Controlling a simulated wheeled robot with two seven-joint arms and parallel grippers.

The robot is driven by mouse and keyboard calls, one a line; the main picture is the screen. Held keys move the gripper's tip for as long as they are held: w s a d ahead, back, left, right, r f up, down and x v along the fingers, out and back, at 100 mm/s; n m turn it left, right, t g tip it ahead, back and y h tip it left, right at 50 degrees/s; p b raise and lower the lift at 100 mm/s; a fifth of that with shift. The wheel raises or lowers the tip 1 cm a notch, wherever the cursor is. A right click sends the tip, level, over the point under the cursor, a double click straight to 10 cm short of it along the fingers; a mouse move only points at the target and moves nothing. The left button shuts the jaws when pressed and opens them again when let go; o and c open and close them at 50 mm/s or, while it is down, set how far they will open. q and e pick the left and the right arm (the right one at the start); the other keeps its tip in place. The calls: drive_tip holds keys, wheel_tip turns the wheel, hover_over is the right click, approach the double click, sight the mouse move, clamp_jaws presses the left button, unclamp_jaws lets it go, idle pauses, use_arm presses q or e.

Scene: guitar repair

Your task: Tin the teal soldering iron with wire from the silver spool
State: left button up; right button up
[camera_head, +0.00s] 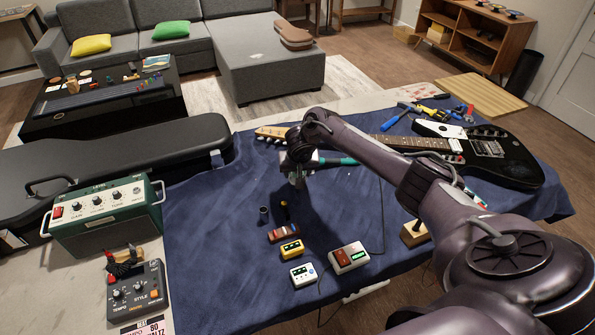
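A teal handle (338,160), apparently the soldering iron's, lies roughly level just right of my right gripper (297,182). Part of it is hidden behind my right arm, and I cannot make out its tip. My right gripper points down over the blue cloth (215,240). Its fingers are small and dark, and I cannot tell whether they grip the iron or are merely in front of it. I cannot clearly identify a silver spool. My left gripper is not in view.
A grey station with a green display (349,258), pedals (292,249) and a wooden block (414,233) stand toward the front. A black guitar (497,160) lies right. A green amplifier (106,216) and dark case (110,160) stand left. The cloth's left-centre is clear.

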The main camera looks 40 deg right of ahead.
drive_tip(key=shift+f, duration=0.35)
idle(0.8)
drive_tip(key=shift+r, duration=0.15)
idle(0.9)
drive_tip(key=shift+r+p, duration=3.4)
drive_tip(key=shift+p, duration=0.85)
